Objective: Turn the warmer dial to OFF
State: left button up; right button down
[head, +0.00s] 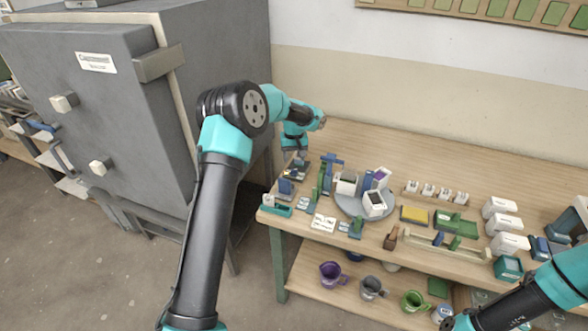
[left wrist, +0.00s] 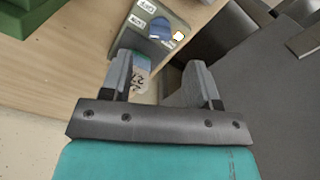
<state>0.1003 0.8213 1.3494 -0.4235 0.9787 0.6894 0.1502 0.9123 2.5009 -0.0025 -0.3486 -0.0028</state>
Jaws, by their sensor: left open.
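The warmer's grey-green panel (left wrist: 172,22) is at the top of the left wrist view. It carries a blue round dial (left wrist: 160,29), white labels and a bright yellow spot. The lettering is too small to read surely. My left gripper (left wrist: 158,76) is open, its fingers pointing toward the panel, and the dial lies beyond the fingertips, apart from them. In the head view my left gripper (head: 300,153) is small, over the back left corner of the table, and partly hides what is below it.
The wooden table (head: 460,160) holds a grey turntable (head: 350,203) and many small items. A large grey kiln (head: 110,110) stands left. Cups (head: 333,274) sit on the lower shelf.

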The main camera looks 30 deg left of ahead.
aim_at(294, 172)
pick_arm(q)
notch_tip(294, 172, down, 6)
jog(key=shift+f, duration=0.15)
dwell(0.3)
jog(key=c, duration=0.9)
jog(key=shift+m, duration=0.5)
jog(key=m, duration=0.9)
